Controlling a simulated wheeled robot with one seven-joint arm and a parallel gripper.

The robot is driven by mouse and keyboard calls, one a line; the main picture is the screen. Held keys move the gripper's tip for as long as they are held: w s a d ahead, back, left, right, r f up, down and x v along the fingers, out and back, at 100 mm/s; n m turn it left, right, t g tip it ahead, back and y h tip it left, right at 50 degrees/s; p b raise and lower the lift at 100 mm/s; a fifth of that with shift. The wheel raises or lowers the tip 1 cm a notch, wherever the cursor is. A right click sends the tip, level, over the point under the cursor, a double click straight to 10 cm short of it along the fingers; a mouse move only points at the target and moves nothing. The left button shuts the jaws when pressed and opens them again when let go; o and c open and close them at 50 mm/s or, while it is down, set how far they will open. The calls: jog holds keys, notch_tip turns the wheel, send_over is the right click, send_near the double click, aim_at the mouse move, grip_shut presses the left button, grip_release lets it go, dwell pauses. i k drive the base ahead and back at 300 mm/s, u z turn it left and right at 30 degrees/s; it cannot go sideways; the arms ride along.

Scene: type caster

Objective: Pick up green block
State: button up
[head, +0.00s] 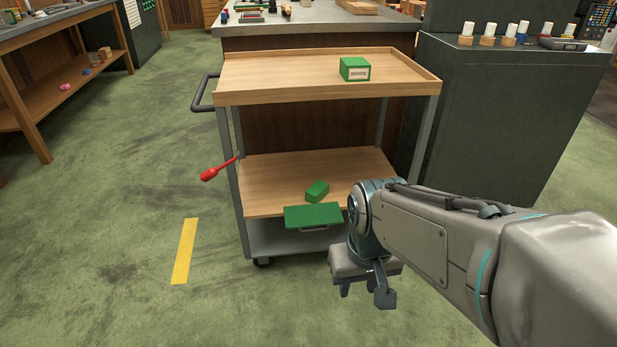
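A small green block (317,191) lies at an angle on the wooden lower shelf (270,175) of a cart, close to the shelf's front edge. A green box with a pale label (355,69) stands on the cart's top tray (270,70), toward its right side. My gripper (365,293) hangs pointing down in front of the cart, lower in the picture and to the right of the small block. Its two fingers are apart with nothing seen between them. My arm comes in from the right and covers the front right part of the lower shelf.
A green drawer-like front with a handle (313,215) sits just below the lower shelf's front edge. A red screwdriver (220,168) sticks out at the cart's left post. A dark cabinet (490,120) stands right of the cart. The floor at left is open, with a yellow strip (184,251).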

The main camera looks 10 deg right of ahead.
aim_at(317, 192)
jog(key=z, duration=0.05)
jog(key=k, duration=0.5)
jog(key=u, duration=0.8)
jog(key=i, duration=1.35)
jog(key=z, duration=1.05)
jog(key=i, duration=0.35)
jog(key=z, duration=0.3)
